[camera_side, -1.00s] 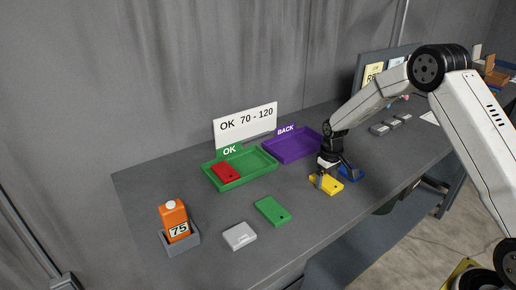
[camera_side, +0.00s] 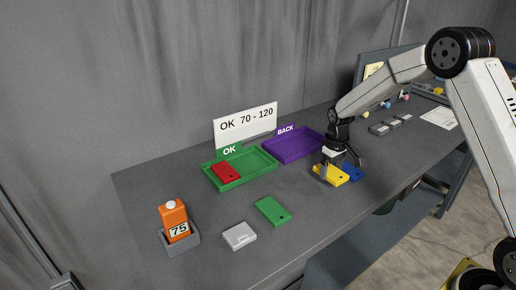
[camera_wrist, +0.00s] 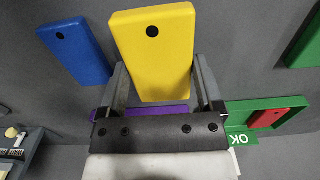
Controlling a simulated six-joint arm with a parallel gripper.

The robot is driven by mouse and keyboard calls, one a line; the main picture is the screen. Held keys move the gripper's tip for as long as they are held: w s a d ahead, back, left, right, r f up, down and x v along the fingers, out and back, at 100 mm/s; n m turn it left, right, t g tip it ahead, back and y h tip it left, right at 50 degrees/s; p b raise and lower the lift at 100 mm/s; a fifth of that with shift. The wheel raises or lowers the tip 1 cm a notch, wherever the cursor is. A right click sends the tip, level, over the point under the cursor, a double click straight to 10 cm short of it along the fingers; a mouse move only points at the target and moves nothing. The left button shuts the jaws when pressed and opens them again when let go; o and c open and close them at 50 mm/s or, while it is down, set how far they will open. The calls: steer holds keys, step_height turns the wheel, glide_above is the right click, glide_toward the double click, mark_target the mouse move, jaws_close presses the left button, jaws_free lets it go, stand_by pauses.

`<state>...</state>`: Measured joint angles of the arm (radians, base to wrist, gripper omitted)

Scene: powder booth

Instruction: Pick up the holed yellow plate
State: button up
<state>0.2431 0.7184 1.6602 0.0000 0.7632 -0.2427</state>
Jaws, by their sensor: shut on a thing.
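The yellow plate (camera_side: 331,174) has one dark hole near an end, which shows clearly in the wrist view (camera_wrist: 155,60). My gripper (camera_side: 330,170) is shut on the yellow plate, with one finger along each long side (camera_wrist: 160,88). In the side view the plate appears held a little above the grey table, partly hidden by the fingers.
A blue plate (camera_side: 352,173) lies close beside it. A green plate (camera_side: 273,211) and a light grey block (camera_side: 239,236) lie on the table. The green OK tray (camera_side: 262,174) holds a red plate (camera_side: 225,171). The purple BACK tray (camera_side: 291,151) stands behind. An orange gauge (camera_side: 175,222) reads 75.

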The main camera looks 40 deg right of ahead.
mark_target(339, 178)
steer(key=s+r, duration=0.2)
steer(key=r, duration=0.1)
steer(key=s+r, duration=0.1)
steer(key=shift+s+a+r, duration=0.3)
steer(key=s+a+r, duration=0.1)
steer(key=s+r, duration=0.2)
steer(key=s, duration=0.5)
steer(key=shift+s+a+r, duration=0.4)
steer(key=w+a+f, duration=0.4)
steer(key=a+f, duration=0.1)
steer(key=a, duration=0.4)
steer(key=s+d+r, duration=0.4)
steer(key=d+r, duration=0.1)
steer(key=d, duration=0.4)
stand_by(0.3)
